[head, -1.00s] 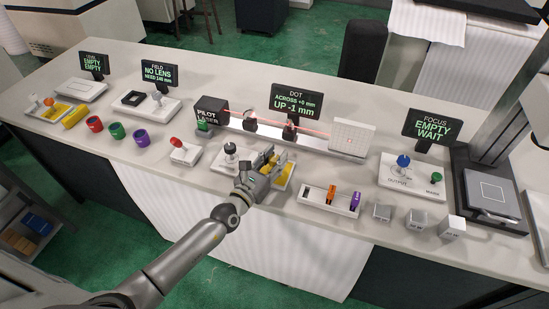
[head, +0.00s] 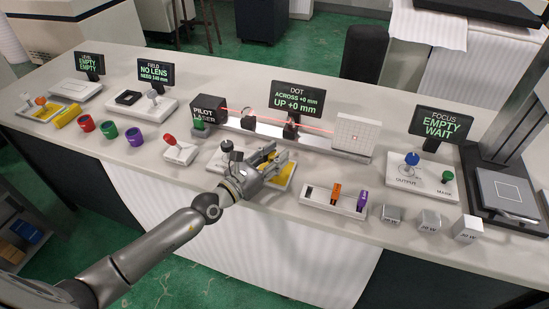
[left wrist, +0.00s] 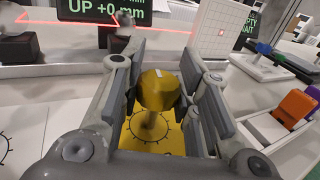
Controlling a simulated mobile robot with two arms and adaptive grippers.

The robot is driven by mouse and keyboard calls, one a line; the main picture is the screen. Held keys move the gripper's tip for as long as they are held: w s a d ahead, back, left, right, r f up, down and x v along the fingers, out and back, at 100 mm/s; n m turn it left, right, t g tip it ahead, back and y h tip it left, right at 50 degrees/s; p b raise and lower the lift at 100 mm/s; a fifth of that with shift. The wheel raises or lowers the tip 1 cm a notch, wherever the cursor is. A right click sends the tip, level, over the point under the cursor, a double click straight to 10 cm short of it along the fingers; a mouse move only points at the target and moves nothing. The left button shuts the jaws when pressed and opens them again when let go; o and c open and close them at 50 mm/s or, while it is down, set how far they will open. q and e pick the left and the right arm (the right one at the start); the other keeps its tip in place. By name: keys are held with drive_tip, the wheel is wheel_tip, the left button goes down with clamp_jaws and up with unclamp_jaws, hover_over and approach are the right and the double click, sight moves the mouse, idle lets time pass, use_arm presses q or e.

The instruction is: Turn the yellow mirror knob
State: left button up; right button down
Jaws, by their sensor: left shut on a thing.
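The yellow mirror knob (left wrist: 158,90) stands on a yellow plate with a dial of tick marks (left wrist: 160,138) in the left wrist view. My left gripper (left wrist: 162,82) has its fingers on both sides of the knob and is shut on it. In the head view my left gripper (head: 270,163) hides the knob, and part of the yellow plate (head: 284,179) shows beside it. The DOT display (head: 297,100) reads across +0 mm and up +0 mm. A red beam runs to the white target board (head: 355,137). My right gripper is not in view.
A black knob (head: 227,147) stands close left of my gripper. The mirror rail (head: 262,126) lies behind it. A white holder with orange and purple pieces (head: 318,197) is at right, with grey blocks (head: 428,219) beyond. A red-knobbed switch (head: 180,154) is at left.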

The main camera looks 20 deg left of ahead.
use_arm(q)
drive_tip(key=o, duration=1)
drive_tip(key=shift+o, duration=0.2)
drive_tip(key=v, duration=1.1)
drive_tip(key=shift+s+a, duration=0.1)
drive_tip(key=shift+s, duration=0.05)
drive_tip(key=shift+s+a, duration=0.1)
drive_tip(key=shift+s, duration=0.25)
